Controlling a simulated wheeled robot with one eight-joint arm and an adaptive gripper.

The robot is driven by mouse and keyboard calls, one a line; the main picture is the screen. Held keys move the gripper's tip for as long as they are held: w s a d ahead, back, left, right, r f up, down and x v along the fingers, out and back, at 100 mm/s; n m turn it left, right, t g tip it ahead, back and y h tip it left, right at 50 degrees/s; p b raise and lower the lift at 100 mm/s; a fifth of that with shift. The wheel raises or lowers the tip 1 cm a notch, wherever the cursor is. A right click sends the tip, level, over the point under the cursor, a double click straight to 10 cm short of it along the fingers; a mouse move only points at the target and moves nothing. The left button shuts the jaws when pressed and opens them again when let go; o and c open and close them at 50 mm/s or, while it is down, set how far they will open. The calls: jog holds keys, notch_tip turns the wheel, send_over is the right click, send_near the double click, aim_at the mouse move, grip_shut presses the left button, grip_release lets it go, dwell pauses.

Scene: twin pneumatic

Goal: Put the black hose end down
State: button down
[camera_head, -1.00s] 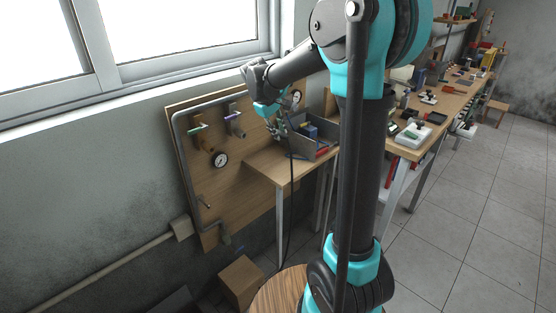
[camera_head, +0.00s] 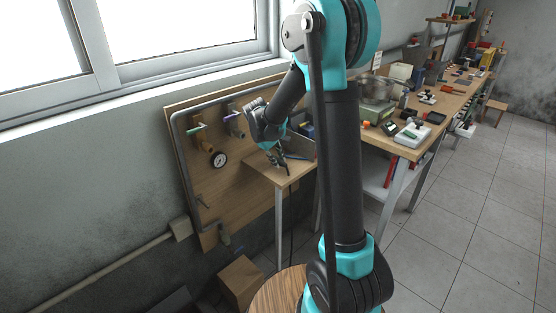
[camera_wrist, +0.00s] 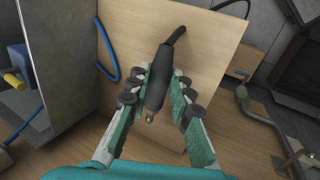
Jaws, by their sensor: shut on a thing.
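The black hose end (camera_wrist: 160,82) is a dark, thick cylinder with a small metal tip, in the wrist view. My gripper (camera_wrist: 158,92) is shut on it, with its green-padded fingers on either side. The hose runs from the far end of the piece over the small wooden table (camera_wrist: 200,45). In the head view my gripper (camera_head: 280,160) is low over the front part of the small table (camera_head: 290,172), and the hose end (camera_head: 287,169) shows only as a dark bit under it. I cannot tell whether it touches the tabletop.
A blue hose (camera_wrist: 107,50) lies on the table beside a grey bin (camera_wrist: 60,55). A wooden board with a gauge (camera_head: 219,160) and valves stands along the wall. A cardboard box (camera_head: 241,280) is on the floor. The long workbench (camera_head: 425,130) is cluttered.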

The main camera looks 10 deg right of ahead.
jog(key=shift+f, duration=0.4)
jog(key=shift+f, duration=0.2)
jog(key=c, duration=1.4)
grip_release()
jog(key=shift+o, duration=0.2)
jog(key=shift+r, duration=0.15)
